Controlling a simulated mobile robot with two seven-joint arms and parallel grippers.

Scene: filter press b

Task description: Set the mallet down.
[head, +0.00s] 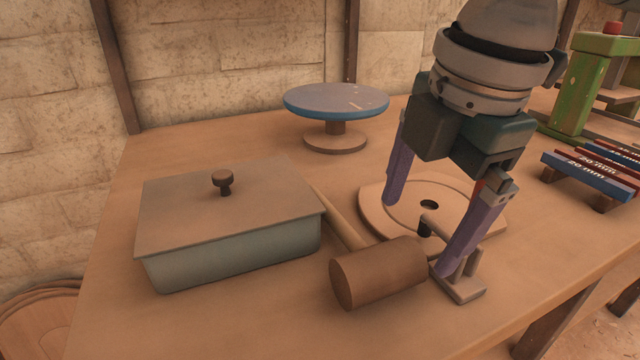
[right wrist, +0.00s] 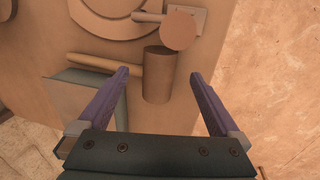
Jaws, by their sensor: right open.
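The mallet (head: 378,273) lies on the workbench, its brown cylindrical head toward the front and its pale handle (head: 338,215) running back to the left beside the lidded box. My right gripper (head: 416,236) is open and empty above the bench, behind and to the right of the mallet head. In the right wrist view the mallet head (right wrist: 158,75) shows beyond the spread purple fingers (right wrist: 160,82), with nothing between them. The handle (right wrist: 95,63) points left there. My left gripper is not in view.
A grey-blue box (head: 235,258) with a knobbed brown lid stands left of the mallet. A round wooden plate (head: 376,217) and a small wooden bracket (head: 462,290) lie near my right fingers. A blue turntable (head: 336,102) stands behind. Labelled bars (head: 590,172) and a green frame (head: 582,85) are at right.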

